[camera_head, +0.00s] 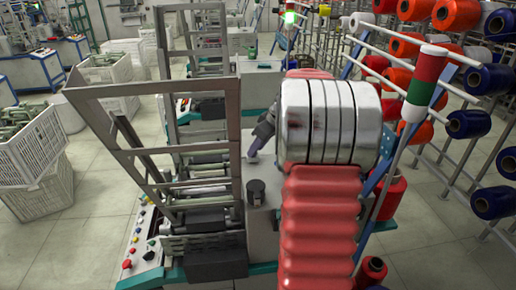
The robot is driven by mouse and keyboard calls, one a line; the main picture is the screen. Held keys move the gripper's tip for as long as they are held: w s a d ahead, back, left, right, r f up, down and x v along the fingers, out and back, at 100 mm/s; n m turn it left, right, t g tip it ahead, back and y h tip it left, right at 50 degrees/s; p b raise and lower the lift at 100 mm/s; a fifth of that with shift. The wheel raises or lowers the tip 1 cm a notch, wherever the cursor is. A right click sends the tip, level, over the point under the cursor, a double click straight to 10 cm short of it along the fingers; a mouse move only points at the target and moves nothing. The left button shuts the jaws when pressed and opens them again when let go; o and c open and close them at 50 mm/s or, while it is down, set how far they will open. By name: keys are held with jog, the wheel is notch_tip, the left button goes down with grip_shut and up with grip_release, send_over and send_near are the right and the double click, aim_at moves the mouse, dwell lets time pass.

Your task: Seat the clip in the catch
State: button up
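The dark grey end of my gripper (256,146) shows just left of the chrome part of my arm, angled down to the left over the pale top of the winding machine (229,178). Its fingers are too small and partly hidden to tell open from shut. I cannot make out the clip. I cannot identify the catch for certain either. A short black cylinder (256,192) stands on the machine top below my gripper. My arm's chrome rings and red ribbed sleeve hide much of the machine's right side.
A grey metal frame (155,88) rises on the machine's left. A panel with coloured buttons (140,235) is at its lower left. Thread racks with red and blue spools (470,124) fill the right. White crates (35,150) stand on the left, with open floor (95,220) between.

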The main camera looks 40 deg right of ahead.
jog(key=shift+o, duration=0.6)
jog(key=shift+s+a+f+g, duration=0.15)
jog(key=shift+a+f, duration=0.1)
jog(key=shift+f, duration=0.3)
jog(key=shift+s+a+f+g, duration=0.1)
jog(key=shift+a+f+g, duration=0.1)
jog(key=shift+f, duration=0.3)
jog(key=shift+a, duration=0.1)
jog(key=shift+r, duration=0.1)
jog(key=shift+s+r, duration=0.15)
jog(key=shift+r, duration=0.4)
jog(key=d+v, duration=0.1)
jog(key=v, duration=1.3)
